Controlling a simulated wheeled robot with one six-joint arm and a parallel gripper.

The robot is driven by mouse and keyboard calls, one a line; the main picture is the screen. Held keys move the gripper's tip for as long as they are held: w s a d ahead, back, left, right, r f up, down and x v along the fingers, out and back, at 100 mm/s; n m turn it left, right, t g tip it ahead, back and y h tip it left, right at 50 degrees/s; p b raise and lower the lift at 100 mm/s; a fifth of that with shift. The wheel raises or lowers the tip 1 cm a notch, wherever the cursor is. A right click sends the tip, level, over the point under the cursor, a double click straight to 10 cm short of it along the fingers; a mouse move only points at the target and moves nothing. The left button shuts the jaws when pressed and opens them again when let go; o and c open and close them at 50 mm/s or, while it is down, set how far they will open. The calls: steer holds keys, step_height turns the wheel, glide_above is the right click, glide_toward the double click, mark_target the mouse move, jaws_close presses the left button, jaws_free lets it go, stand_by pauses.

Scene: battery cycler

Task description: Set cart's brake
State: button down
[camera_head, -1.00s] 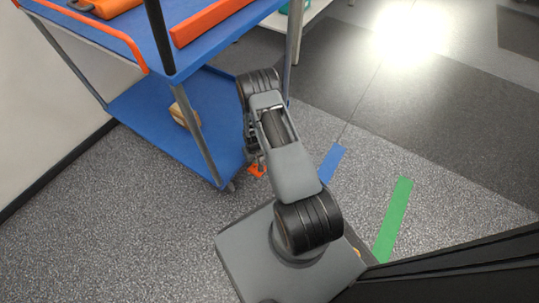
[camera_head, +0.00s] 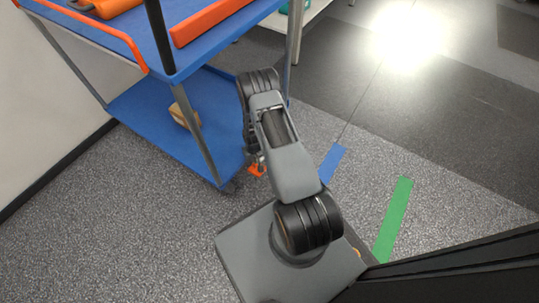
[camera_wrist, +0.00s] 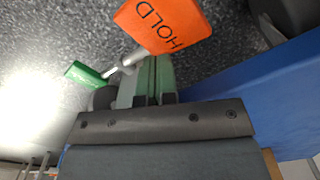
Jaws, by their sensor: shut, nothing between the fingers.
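The cart (camera_head: 150,128) is blue with two shelves, grey posts and orange edges, at the left of the head view. Its brake pedal shows low by the near corner as an orange plate (camera_head: 257,170). In the wrist view the orange plate (camera_wrist: 165,24) reads "HOLD", and a green plate (camera_wrist: 84,75) sits at the other end of a grey bar (camera_wrist: 123,63). My gripper (camera_wrist: 152,60) is shut and empty, its fingertips right beside the bar and just below the orange plate. I cannot tell whether they touch. In the head view my arm mostly hides the gripper.
A brown block (camera_head: 185,116) lies on the cart's lower shelf. A blue floor strip (camera_head: 332,163) and a green floor strip (camera_head: 394,219) lie to the right. A wall (camera_head: 30,110) stands at left. Open floor lies to the right.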

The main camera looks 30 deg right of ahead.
steer(key=shift+f+b, duration=0.9)
steer(key=shift+f, duration=0.15)
stand_by(0.4)
steer(key=shift+r, duration=0.1)
steer(key=shift+r+p, duration=2.5)
steer(key=shift+r, duration=0.95)
